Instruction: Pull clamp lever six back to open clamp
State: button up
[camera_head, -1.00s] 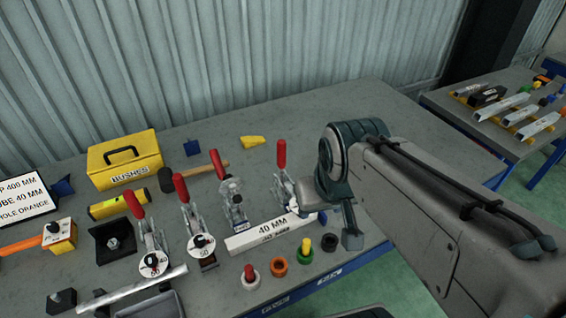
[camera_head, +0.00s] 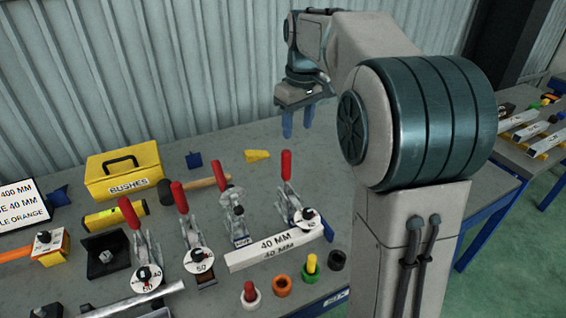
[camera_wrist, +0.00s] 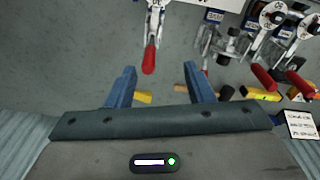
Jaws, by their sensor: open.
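Several toggle clamps with red levers stand in a row on the grey table; no label reading six is legible. The rightmost clamp (camera_head: 297,212) has its red lever (camera_head: 287,165) standing up in the head view. A red lever (camera_wrist: 149,59) and its clamp (camera_wrist: 155,18) show ahead of my fingers in the wrist view, apparently this same clamp. My gripper (camera_head: 298,121) is open and empty, with blue fingers pointing down beyond that lever, towards the wall. In the wrist view my gripper (camera_wrist: 160,84) has the lever tip between its fingers' lines, apparently without contact.
Other red levers (camera_head: 180,198) stand to the left. A 40 MM bar (camera_head: 272,248) lies in front of the clamps. A yellow BUSHES box (camera_head: 126,170), a hammer (camera_head: 205,183) and a yellow piece (camera_head: 257,155) lie behind. The corrugated wall (camera_head: 200,60) is close to my gripper.

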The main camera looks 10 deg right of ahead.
aim_at(286, 162)
jog(key=w+f+n, duration=0.1)
jog(key=w, duration=0.2)
jog(key=w+f+b, duration=0.1)
jog(key=w+f, duration=0.1)
jog(key=w, duration=0.1)
jog(key=w+f+n+g+b, duration=0.1)
jog(key=w+f, duration=0.1)
jog(key=w, duration=0.1)
jog(key=shift+a+f+n, duration=0.15)
jog(key=shift+a+n, duration=0.15)
jog(key=shift+a, duration=0.05)
notch_tip(286, 162, down, 14)
jog(key=shift+r, duration=0.2)
jog(key=shift+r, duration=0.1)
grip_shut()
